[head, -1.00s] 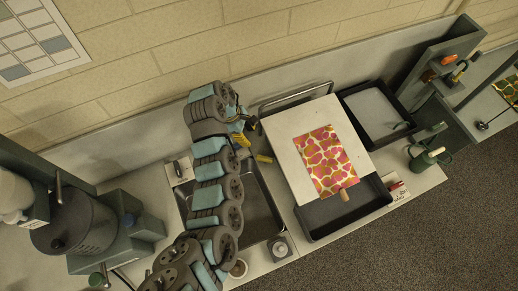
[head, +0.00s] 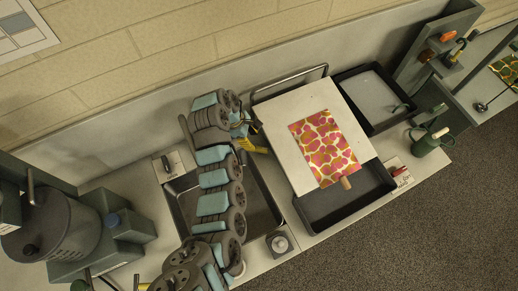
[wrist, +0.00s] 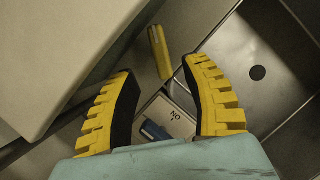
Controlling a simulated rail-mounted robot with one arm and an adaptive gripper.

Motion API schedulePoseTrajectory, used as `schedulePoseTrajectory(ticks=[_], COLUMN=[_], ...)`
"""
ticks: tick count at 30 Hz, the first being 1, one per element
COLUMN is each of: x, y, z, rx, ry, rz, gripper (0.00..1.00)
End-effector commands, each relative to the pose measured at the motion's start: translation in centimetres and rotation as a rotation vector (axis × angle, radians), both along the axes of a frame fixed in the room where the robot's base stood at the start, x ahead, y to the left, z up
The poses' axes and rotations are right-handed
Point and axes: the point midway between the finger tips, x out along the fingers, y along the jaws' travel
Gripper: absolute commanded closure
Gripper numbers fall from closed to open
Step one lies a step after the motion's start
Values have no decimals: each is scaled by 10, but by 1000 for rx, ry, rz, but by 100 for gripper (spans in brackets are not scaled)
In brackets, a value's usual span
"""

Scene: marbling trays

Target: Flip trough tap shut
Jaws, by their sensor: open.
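A yellow bar-shaped handle (wrist: 159,52) shows in the wrist view on the strip between the metal trough and a pale board; I take it for the trough tap's lever, though its mount is unclear. My gripper (wrist: 158,68) is open and empty. Its fingers are apart, on either side of the handle's line in the picture. In the head view my gripper (head: 240,129) is partly hidden.
A plate (wrist: 168,120) with printed letters and a blue part lies between the fingers in view. The pale board (head: 283,130) with patterned paper (head: 324,150) stands right of the trough. Dark trays (head: 345,213) and (head: 377,100) sit beside it. A knob unit (head: 280,243) is at the front.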

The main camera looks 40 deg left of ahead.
Motion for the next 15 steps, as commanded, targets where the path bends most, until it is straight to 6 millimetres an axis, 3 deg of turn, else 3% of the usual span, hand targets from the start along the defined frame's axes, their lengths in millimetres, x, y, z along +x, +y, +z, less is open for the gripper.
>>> schedulePoseTrajectory(ticks=[2, 15], x=[2, 13], y=[-6, -19], z=[-16, -54], rx=[-3, -3], ry=[2, 2], rz=[-2, -2], gripper=[52, 52])
